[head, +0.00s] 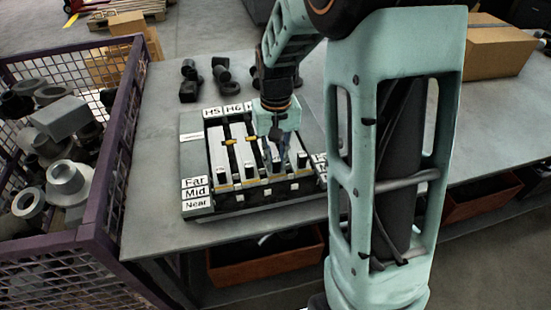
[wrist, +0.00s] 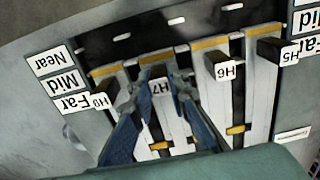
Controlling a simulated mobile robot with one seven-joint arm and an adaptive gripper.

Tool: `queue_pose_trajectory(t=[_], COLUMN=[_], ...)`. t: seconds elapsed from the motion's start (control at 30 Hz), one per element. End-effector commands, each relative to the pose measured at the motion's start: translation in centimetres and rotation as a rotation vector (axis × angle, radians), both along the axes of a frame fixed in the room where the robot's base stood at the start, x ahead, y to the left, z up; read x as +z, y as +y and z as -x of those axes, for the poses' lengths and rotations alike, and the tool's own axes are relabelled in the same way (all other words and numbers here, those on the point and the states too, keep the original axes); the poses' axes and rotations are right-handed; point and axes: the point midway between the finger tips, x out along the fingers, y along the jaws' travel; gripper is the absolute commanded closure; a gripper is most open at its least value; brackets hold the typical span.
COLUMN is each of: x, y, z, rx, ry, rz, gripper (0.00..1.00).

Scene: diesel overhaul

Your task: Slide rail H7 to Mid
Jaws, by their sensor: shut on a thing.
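Rail H7, a pale strip (wrist: 170,118) with its tag (wrist: 160,86), runs between similar rails in the panel. Its dark handle (wrist: 157,71) is at the orange-edged near end, roughly in line with the neighbouring handles. My gripper (wrist: 161,77) is shut on this handle, with blue fingers on either side that hide part of it. In the head view my gripper (head: 276,155) reaches down over the panel and covers much of H7. The Mid label (wrist: 64,82) lies between Near and Far at the panel's side; the head view also shows a Mid label (head: 195,191).
Neighbouring rails H6 (wrist: 226,70) and H5 (wrist: 289,53) have upstanding dark handles close by. The panel lies on a grey table (head: 155,175). Dark pipe fittings (head: 220,82) lie behind it. A purple mesh bin (head: 105,165) of metal parts stands at left.

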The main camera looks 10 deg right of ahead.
Motion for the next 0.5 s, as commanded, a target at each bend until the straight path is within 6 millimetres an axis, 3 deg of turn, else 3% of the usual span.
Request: queue_pose_trajectory(t=[0.2,0.5], x=[0.02,0.31], y=[0.0,0.0], z=[0.02,-0.04], rx=[0.0,0.0], ry=[0.001,-0.001], rz=[0.0,0.0], gripper=[0.67,0.67])
